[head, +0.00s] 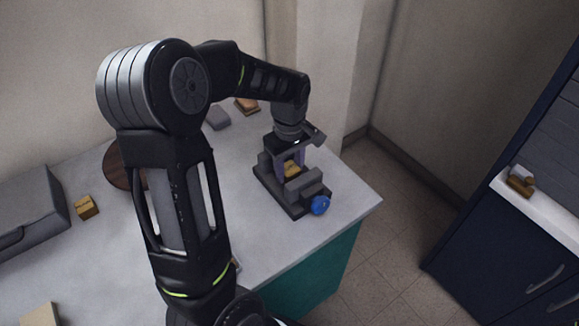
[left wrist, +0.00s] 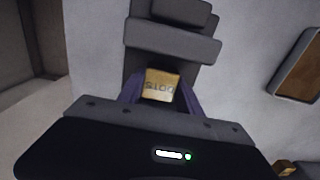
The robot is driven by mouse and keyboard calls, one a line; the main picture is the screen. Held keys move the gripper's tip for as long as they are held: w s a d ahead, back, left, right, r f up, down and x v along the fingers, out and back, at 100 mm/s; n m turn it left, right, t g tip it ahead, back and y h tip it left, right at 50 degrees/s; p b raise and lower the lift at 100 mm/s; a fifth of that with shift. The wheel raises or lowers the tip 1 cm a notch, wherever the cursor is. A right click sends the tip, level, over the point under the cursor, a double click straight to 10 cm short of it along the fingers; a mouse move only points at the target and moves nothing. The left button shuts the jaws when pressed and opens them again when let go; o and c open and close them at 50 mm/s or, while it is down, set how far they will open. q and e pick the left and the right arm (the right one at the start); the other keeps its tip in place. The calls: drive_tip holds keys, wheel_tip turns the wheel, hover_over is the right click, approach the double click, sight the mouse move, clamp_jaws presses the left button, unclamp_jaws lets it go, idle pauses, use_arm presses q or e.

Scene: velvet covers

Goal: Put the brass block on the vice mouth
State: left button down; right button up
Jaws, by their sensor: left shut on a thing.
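The brass block (head: 291,169) is small and golden, held between the fingers of my left gripper (head: 291,160). In the left wrist view the block (left wrist: 161,86) shows dark lettering on its face, with a purple finger on each side. The vice (head: 287,200) is dark grey with a blue handle knob (head: 320,205), near the right end of the counter. The block is at the vice mouth, in line with the jaws; I cannot tell whether it touches them. The vice also shows in the left wrist view (left wrist: 172,42). My right gripper is not in view.
Another golden lettered block (head: 87,207) lies at the left, beside a grey case (head: 28,212). A round brown board (head: 122,172) is partly hidden by my arm. A grey block (head: 218,118) and a wooden piece (head: 247,106) lie behind. The counter (head: 345,205) ends right of the vice.

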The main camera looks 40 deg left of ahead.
sight(290, 168)
use_arm(q)
drive_tip(key=shift+f, duration=0.1)
drive_tip(key=c, duration=0.8)
unclamp_jaws()
wheel_tip(290, 168, up, 12)
drive_tip(key=shift+r+b, duration=0.15)
drive_tip(key=shift+b, duration=0.15)
